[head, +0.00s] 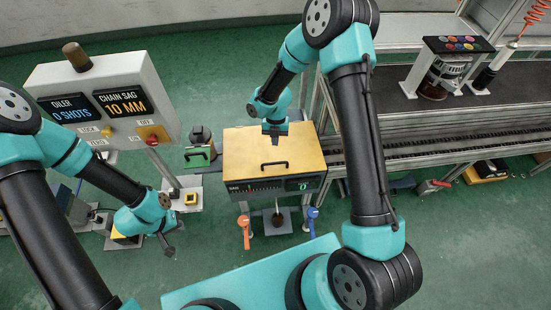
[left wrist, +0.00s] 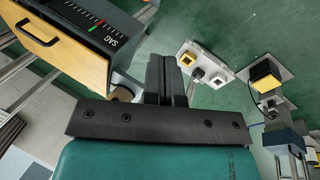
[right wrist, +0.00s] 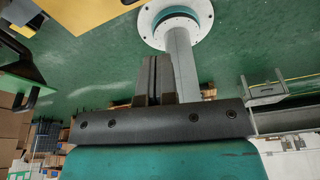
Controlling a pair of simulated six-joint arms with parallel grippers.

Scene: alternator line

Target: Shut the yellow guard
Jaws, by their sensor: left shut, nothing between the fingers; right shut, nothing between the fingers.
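The yellow guard (head: 245,152) is a flat yellow panel with a black bar handle. It lies over the top of the dark-fronted station in the middle of the head view, and I see no clear gap at its front edge. It also shows in the left wrist view (left wrist: 75,62) and, partly, at the top of the right wrist view (right wrist: 75,18). My right gripper (head: 275,137) is shut and empty, over the guard's far part; I cannot tell if it touches. My left gripper (head: 170,252) is shut and empty, low to the left of the station.
A display panel (head: 95,72) with readouts and knobs stands at the left. A green-topped fixture (head: 200,157) is beside the station. Orange (head: 244,222) and blue (head: 312,214) handles stand before it. A conveyor (head: 440,122) runs right.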

